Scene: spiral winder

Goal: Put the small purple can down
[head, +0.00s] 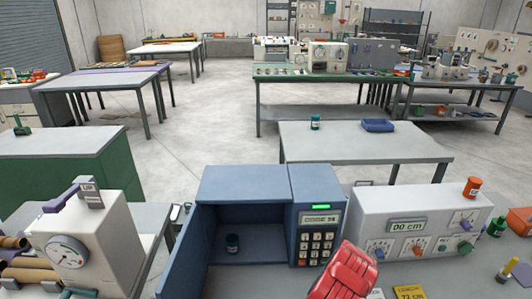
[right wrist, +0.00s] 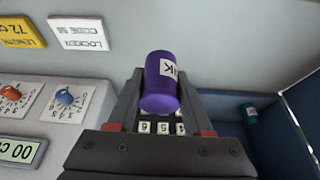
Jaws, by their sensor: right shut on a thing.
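The small purple can (right wrist: 160,85) shows in the right wrist view, with a white label with dark letters on its side. My right gripper (right wrist: 161,92) is shut on it, one dark finger on each side. The keypad of the blue locker (head: 318,248) is behind the can in that view. I cannot make out the purple can in the head view. My left gripper is not in view.
The locker (head: 245,185) stands open with a teal can (head: 232,243) inside; its door (head: 180,262) swings out left. A white dial box (head: 425,220) with an orange can (head: 472,187) on top stands right.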

